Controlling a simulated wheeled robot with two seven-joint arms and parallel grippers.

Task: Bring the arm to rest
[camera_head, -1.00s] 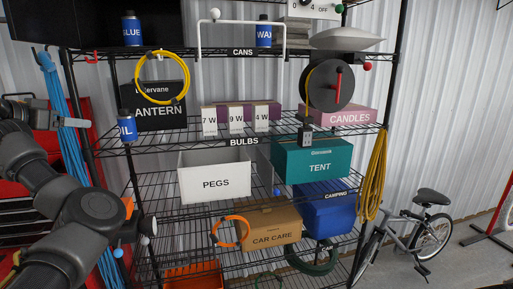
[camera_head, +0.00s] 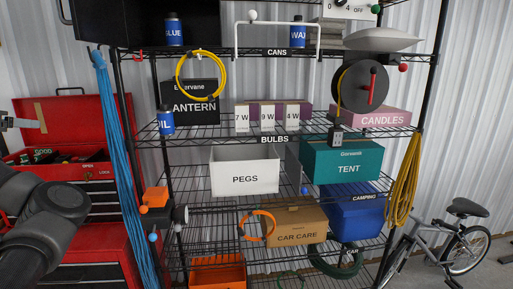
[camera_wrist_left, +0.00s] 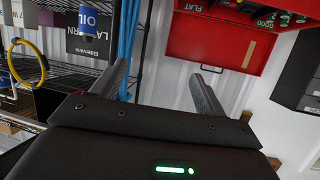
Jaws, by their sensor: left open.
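My left arm (camera_head: 35,215) comes in at the left edge of the head view, folded low in front of the red tool chest. My left gripper (camera_head: 36,123) shows only partly at the left edge, beside the chest's open top. In the left wrist view the gripper (camera_wrist_left: 160,75) has its two fingers wide apart with nothing between them. Beyond the fingers are a pale wall and the red chest lid (camera_wrist_left: 205,42). My right arm and gripper are not in view.
A wire shelf rack (camera_head: 290,135) stands ahead, with a PEGS bin (camera_head: 245,163), a TENT box (camera_head: 340,172) and other goods. Blue cords (camera_head: 118,170) hang at its left post, near the tool chest (camera_head: 90,195). A bicycle (camera_head: 445,245) stands right of the rack.

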